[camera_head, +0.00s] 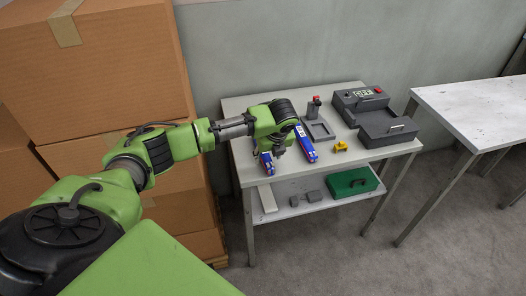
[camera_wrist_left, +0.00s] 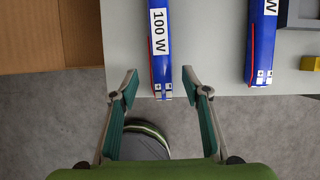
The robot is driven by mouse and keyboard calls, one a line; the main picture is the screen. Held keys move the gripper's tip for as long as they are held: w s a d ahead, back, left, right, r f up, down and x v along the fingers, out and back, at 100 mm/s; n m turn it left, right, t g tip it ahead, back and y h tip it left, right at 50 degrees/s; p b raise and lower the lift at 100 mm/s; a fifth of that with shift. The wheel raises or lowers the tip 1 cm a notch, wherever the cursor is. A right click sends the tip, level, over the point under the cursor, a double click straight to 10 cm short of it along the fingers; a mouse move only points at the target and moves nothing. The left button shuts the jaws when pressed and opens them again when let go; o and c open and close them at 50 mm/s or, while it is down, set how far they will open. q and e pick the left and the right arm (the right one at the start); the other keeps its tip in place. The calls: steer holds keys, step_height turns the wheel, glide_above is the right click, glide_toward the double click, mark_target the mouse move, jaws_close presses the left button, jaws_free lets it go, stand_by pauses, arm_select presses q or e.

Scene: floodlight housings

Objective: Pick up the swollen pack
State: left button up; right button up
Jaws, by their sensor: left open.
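Two blue packs with red and white markings lie on the grey table (camera_head: 238,104). One pack (camera_head: 266,164) is at the table's front left edge; in the left wrist view this pack (camera_wrist_left: 158,50) bears a "100 W" label. The other pack (camera_head: 307,146) lies to its right and also shows in the left wrist view (camera_wrist_left: 262,40). I cannot tell which one is swollen. My left gripper (camera_wrist_left: 160,88) is open and empty, its fingertips either side of the left pack's near end in the picture, apart from it. My right gripper is not in view.
A grey tray (camera_head: 320,131), a red-topped device (camera_head: 314,106), a yellow item (camera_head: 341,147) and a dark box with a display (camera_head: 360,101) stand on the table. A green case (camera_head: 352,182) is on the lower shelf. Cardboard boxes (camera_head: 110,70) stack closely at left.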

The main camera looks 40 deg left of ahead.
mark_target(268, 158)
arm_select(q)
steer(key=x, duration=0.3)
steer(key=shift+w+d+f, duration=0.1)
steer(key=shift+d+f, duration=0.1)
steer(key=shift+f, duration=0.2)
steer(key=shift+a+f, duration=0.1)
steer(key=shift+f, duration=0.15)
jaws_close()
steer(key=shift+w+r, duration=0.1)
steer(key=shift+w+r, duration=0.1)
steer(key=shift+r, duration=0.45)
step_height(268, 158, up, 2)
steer(key=shift+r, duration=0.15)
steer(key=s+d+r, duration=0.1)
steer(key=s+r, duration=0.3)
steer(key=s, duration=0.3)
steer(key=s+r+b, duration=0.1)
steer(key=s+r, duration=0.4)
steer(key=s, duration=0.2)
steer(key=shift+d+r, duration=0.3)
steer(key=shift+d, duration=0.1)
